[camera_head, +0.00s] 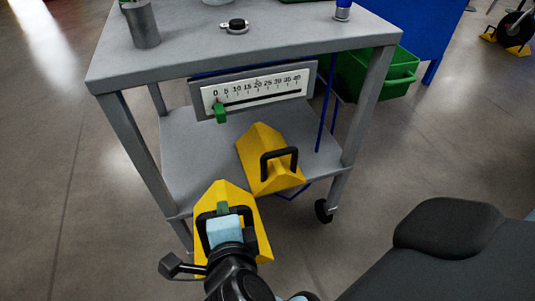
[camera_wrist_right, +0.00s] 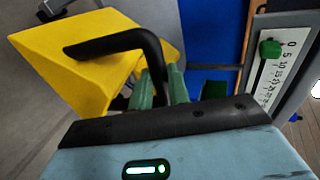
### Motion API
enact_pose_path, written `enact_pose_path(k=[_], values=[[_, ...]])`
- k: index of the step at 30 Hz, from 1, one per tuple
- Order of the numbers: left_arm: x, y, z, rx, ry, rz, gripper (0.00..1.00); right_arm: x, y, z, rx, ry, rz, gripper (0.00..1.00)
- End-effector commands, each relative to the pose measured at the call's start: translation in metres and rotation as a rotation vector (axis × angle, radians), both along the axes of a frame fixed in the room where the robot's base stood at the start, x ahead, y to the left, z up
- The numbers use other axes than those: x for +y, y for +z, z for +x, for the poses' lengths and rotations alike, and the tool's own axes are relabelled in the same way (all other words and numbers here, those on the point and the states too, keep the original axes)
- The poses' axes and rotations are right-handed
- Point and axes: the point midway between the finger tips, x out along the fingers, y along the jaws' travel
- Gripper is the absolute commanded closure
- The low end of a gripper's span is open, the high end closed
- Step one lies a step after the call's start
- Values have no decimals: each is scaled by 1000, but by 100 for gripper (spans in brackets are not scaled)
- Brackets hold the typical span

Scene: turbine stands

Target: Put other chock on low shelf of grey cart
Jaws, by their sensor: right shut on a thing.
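The grey cart (camera_head: 120,68) stands in front of me, with its low shelf (camera_head: 190,150) under the top. One yellow chock (camera_head: 262,145) with a black handle sits on the low shelf. My right gripper (camera_head: 223,209) is shut on the black handle of the other yellow chock (camera_head: 206,193), which overlaps the shelf's near edge in the head view; whether it touches the shelf cannot be told. In the right wrist view, the green fingertips (camera_wrist_right: 163,88) close on the handle of a yellow chock (camera_wrist_right: 75,55). My left gripper is out of view.
A scale plate (camera_head: 262,91) with a green slider (camera_head: 220,112) hangs under the cart top. A cart leg (camera_head: 145,150) and another leg (camera_head: 362,115) flank the shelf opening. A green crate (camera_head: 402,72) stands behind at the right. The shelf's left part is bare.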

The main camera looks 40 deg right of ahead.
Motion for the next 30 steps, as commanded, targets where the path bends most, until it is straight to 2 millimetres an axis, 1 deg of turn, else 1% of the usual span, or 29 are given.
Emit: enact_pose_path(k=[1, 6, 12, 17, 24, 26, 30], values=[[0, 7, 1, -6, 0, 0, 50, -2, -1, -1, -33, -15, -19, 100], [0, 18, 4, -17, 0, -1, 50, -5, -13, -4, -147, -22, -64, 100], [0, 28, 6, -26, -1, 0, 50, 2, -27, -11, -228, 27, -94, 100], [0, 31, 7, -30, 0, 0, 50, 6, -34, -14, -254, 59, -101, 100], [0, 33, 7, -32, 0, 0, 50, 7, -34, -14, -263, 64, -104, 100], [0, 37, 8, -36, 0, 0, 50, 5, -31, -12, -271, 63, -107, 100], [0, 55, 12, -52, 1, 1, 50, 0, -22, -1, -306, 60, -120, 100]])
